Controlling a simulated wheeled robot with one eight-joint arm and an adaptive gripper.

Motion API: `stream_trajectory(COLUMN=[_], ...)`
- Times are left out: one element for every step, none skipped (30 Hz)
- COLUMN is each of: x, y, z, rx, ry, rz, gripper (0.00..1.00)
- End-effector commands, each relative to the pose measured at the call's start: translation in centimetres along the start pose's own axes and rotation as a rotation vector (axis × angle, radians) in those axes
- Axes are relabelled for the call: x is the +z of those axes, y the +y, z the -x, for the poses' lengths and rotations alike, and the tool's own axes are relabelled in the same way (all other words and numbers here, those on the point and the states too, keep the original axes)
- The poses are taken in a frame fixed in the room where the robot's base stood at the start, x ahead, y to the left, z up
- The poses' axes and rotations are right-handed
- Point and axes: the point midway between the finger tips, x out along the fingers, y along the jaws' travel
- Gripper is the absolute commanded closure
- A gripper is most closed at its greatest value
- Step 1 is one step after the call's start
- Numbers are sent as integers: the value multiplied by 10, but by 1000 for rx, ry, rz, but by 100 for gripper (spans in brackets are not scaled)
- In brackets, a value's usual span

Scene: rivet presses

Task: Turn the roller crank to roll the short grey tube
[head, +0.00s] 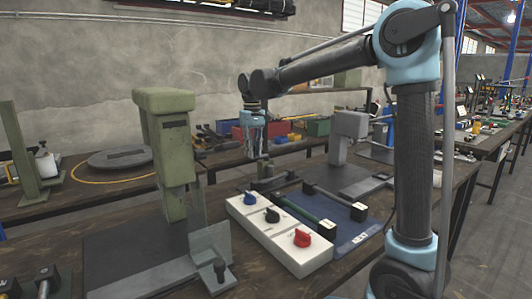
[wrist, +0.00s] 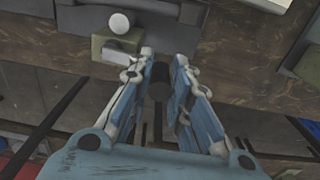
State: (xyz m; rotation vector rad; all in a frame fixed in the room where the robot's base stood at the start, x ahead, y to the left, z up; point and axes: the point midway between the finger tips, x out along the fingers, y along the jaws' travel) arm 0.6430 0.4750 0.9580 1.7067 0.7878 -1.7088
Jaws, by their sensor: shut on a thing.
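My gripper (head: 257,150) points down over the back edge of the table, beyond the blue mat. In the wrist view its fingers (wrist: 163,62) are closed around a dark cylindrical grip (wrist: 158,84), which looks like the crank handle. Most of the crank is hidden by the fingers. A small olive block (wrist: 101,44) with pale parts, likely part of the roller, is just left of the fingertips. In the head view a small greenish device (head: 267,171) stands below the gripper. I cannot make out the short grey tube for certain.
A green press (head: 170,140) stands to the left and a grey press (head: 347,130) to the right. A white box with blue, black and red knobs (head: 280,235) lies in front, beside a blue mat (head: 350,222). Red and green bins (head: 318,127) are on the bench behind.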

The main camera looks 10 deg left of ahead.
Motion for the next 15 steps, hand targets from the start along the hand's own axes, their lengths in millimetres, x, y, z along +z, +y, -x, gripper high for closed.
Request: stream_trajectory(x=[-5,-7,-10,-11,-12,-13,-14,-14,-15,-16,-18,-20,-22,-24,-26], y=[-2,-2,-2,-2,-2,-2,-2,-2,-1,-1,0,1,2,4,5], z=[0,0,0,0,0,0,0,0,0,0,0,0,0,0,0], rx=[-3,-3,-4,-4,-4,-4,-4,-4,-4,-4,-4,-4,-4,-4,-4], ry=[1,1,1,1,1,1,1,2,2,2,2,2,2,2,2], rz=[2,2,2,2,2,2,2,2,2,2,2,2,2,2,1], gripper=[92,92,92,92,91,91,90,90,90,90,90,91,92,92,93])
